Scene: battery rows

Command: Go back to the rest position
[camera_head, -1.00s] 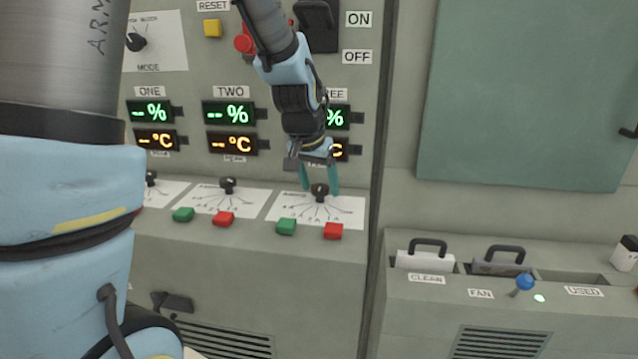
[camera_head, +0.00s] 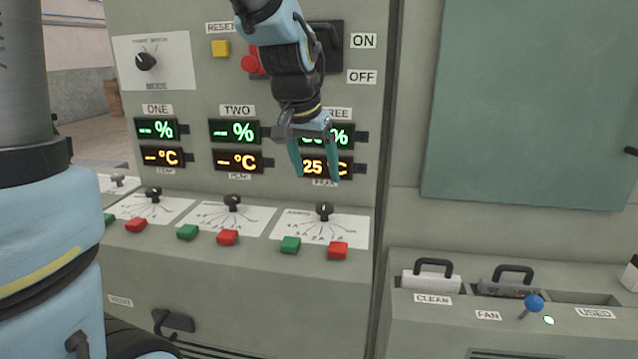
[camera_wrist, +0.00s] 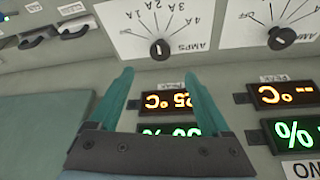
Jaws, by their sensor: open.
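My gripper (camera_head: 314,160) is open and empty, with its two teal fingers in front of the displays of column THREE. In the head view it hangs above the third amps knob (camera_head: 324,211) and is apart from it. In the wrist view the gripper (camera_wrist: 158,95) shows both fingers spread, with the amps knob (camera_wrist: 160,49) beyond the tips. The orange display of column THREE (camera_head: 313,167) reads 25 °C. The green display above it (camera_head: 341,137) is partly hidden by my gripper.
Green (camera_head: 290,245) and red (camera_head: 338,250) buttons stand on the sloped ledge below the knob. A red knob (camera_head: 250,64) and the ON/OFF switch (camera_head: 329,45) are close to my arm. Slots labelled CLEAN (camera_head: 433,299) and USED (camera_head: 596,313) are at right.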

